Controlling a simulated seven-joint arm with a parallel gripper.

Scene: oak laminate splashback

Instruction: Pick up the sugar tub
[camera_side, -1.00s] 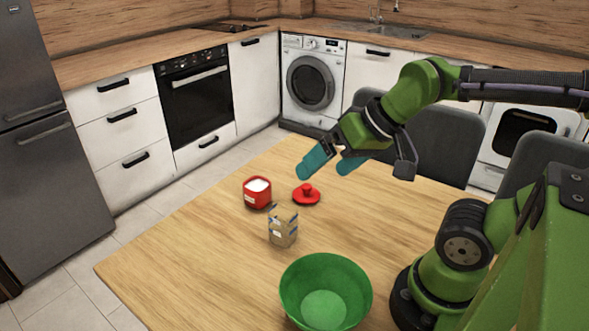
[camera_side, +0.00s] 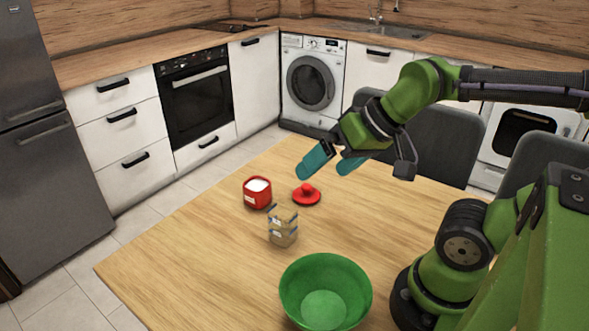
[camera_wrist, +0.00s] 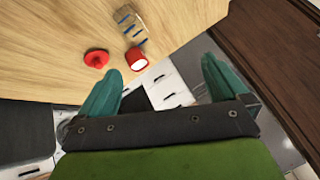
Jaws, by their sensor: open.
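The sugar tub (camera_side: 257,194) is a small red container, open at the top with white contents. It stands upright on the wooden table, left of its red lid. In the wrist view the tub (camera_wrist: 136,59) shows beyond and between my fingers. The red lid (camera_side: 306,194) with a knob lies flat on the table; it also shows in the wrist view (camera_wrist: 96,58). My gripper (camera_side: 332,164) is open and empty, with teal fingers. It is above the table, up and to the right of the tub, touching nothing. The wrist view shows both fingers spread apart (camera_wrist: 160,85).
A small tan box-like holder (camera_side: 283,230) with bluish edges stands in front of the tub, close to it. A large green bowl (camera_side: 325,290) sits at the table's near edge. Grey chairs (camera_side: 440,143) stand behind the table. The table's left part is bare.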

